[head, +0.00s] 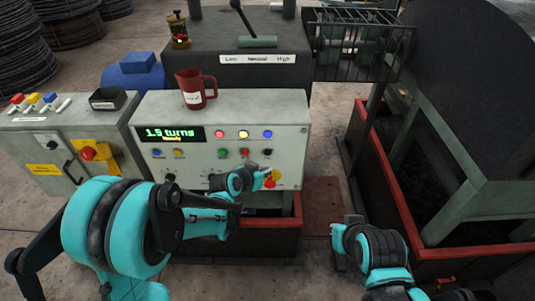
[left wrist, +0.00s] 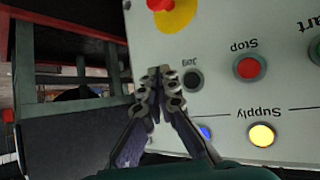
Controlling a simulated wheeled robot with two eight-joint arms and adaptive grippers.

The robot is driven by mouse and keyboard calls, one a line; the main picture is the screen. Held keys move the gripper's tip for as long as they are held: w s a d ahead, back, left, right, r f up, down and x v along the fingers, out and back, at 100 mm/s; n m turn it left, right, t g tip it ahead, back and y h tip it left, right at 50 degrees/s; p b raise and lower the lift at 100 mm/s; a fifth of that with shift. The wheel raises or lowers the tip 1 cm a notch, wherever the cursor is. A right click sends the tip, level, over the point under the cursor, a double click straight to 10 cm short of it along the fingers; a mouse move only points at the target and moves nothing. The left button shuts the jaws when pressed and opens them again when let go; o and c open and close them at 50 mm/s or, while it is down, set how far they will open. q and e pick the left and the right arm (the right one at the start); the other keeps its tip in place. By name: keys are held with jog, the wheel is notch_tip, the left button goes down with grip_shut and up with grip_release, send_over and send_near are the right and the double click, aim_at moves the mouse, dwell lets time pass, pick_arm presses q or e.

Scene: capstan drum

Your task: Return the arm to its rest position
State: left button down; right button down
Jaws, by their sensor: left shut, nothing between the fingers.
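My left gripper (head: 264,177) is in front of the lower right part of the grey control panel (head: 290,122), close to the red and yellow emergency stop button (head: 272,178). In the left wrist view the same gripper (left wrist: 159,72) has its fingertips together with nothing between them. There the fingers lie beside the black jog button (left wrist: 194,80), and a gap to the panel cannot be judged. The red stop button (left wrist: 247,68) is further right. My right arm comes in at the lower right; its gripper cannot be made out.
A red mug (head: 194,91) stands on the panel's top edge. A smaller switch box (head: 60,145) is at left. A red-rimmed frame (head: 385,180) and a large dark drum (head: 470,65) are at right.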

pick_arm(q)
jog(key=shift+r, duration=0.1)
jog(key=s+a+r+n+y, duration=0.3)
jog(key=s+a+r, duration=0.55)
jog(key=s, duration=0.35)
jog(key=s+a+n+g+y, duration=0.2)
jog(key=s+a, duration=0.7)
jog(key=s, duration=0.5)
jog(key=shift+f+n+y, duration=0.3)
jog(key=shift+n, duration=0.2)
jog(key=shift+s+d, duration=0.1)
